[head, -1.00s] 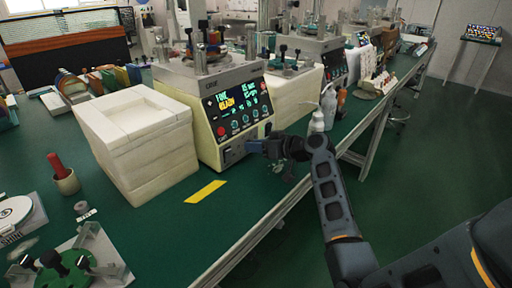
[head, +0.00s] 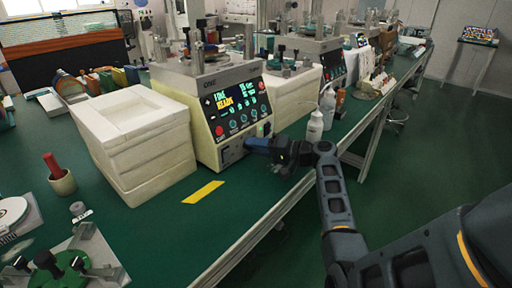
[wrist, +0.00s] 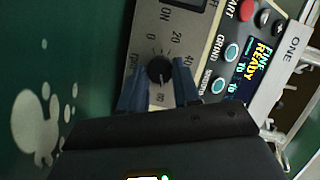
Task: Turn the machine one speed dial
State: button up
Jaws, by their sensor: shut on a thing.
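The machine one speed dial is a small black round knob (wrist: 160,70) on a grey panel with a printed scale reading 0, 20, 40 and rpm. My gripper (wrist: 160,79) has its two blue fingers on either side of the knob and is shut on it. In the head view my gripper (head: 262,146) reaches the lower front of the cream machine (head: 205,137) and hides the dial. The machine's display (head: 231,100) reads FINE READY. I cannot make out the knob's exact setting.
A stack of cream blocks (head: 135,135) stands left of the machine. A yellow strip (head: 203,192) lies on the green bench in front. White bottles (head: 315,127) stand to the right near the bench edge. In the wrist view, a red START button (wrist: 245,10) and teal buttons (wrist: 231,52) are close by.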

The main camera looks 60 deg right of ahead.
jog(key=shift+f+m, duration=0.1)
jog(key=shift+m, duration=0.7)
jog(key=shift+t, duration=0.3)
jog(key=o, duration=1.1)
jog(key=shift+c, duration=0.2)
jog(key=s, duration=0.5)
jog(key=s+d, duration=0.1)
jog(key=s, duration=0.1)
jog(key=shift+s+b, duration=0.3)
jog(key=shift+s, duration=0.1)
